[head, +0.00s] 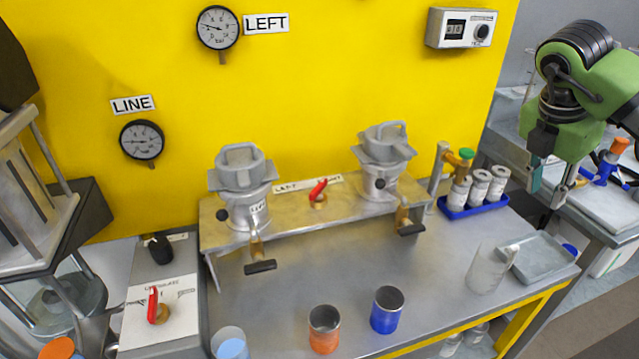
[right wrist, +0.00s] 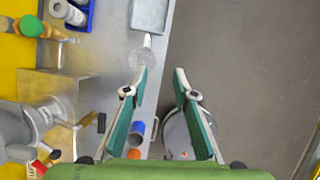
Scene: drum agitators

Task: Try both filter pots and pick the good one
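The left filter pot (head: 245,208), labelled LEFT, and the right filter pot (head: 379,180) stand on a raised metal shelf (head: 290,232). Both have clamped lids and a front tap with a black handle. A red-handled valve (head: 318,192) sits between them. A LEFT gauge (head: 218,28) and a LINE gauge (head: 142,140) hang on the yellow wall. Another red-handled valve (head: 153,305) is on the panel at front left. My right gripper (head: 552,185) is raised at the right, away from both pots. In the right wrist view, its fingers (right wrist: 161,80) are apart and empty. My left gripper is not visible.
An orange cup (head: 324,331), a blue cup (head: 387,311) and a clear cup with blue contents (head: 230,345) stand along the front edge. A glass beaker (head: 488,268), a grey tray (head: 542,260) and a blue rack (head: 474,209) of white bottles are at the right.

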